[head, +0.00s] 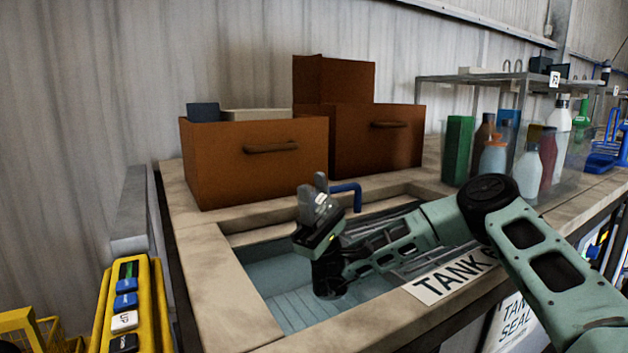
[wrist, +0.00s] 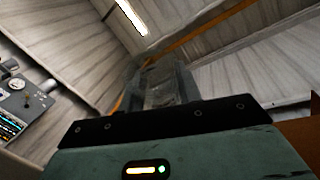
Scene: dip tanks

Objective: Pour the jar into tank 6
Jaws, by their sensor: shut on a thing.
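My gripper (head: 314,192) is above the near sunken tank (head: 275,275), with its fingers pointing up. In the wrist view, my gripper (wrist: 160,84) is shut on a clear, see-through jar (wrist: 160,93). The jar shows only faintly in the head view, between and beside the grey fingers; its mouth, contents and exact tilt cannot be made out. The tank has a pale stone rim and a blue-grey basin.
Brown drawer-like boxes (head: 225,165) stand on the back rim. A blue spout (head: 347,190) rises at the tank's back edge. Several bottles (head: 527,172) and a green block (head: 457,150) crowd the right. A yellow panel with switches (head: 126,312) stands at the left front.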

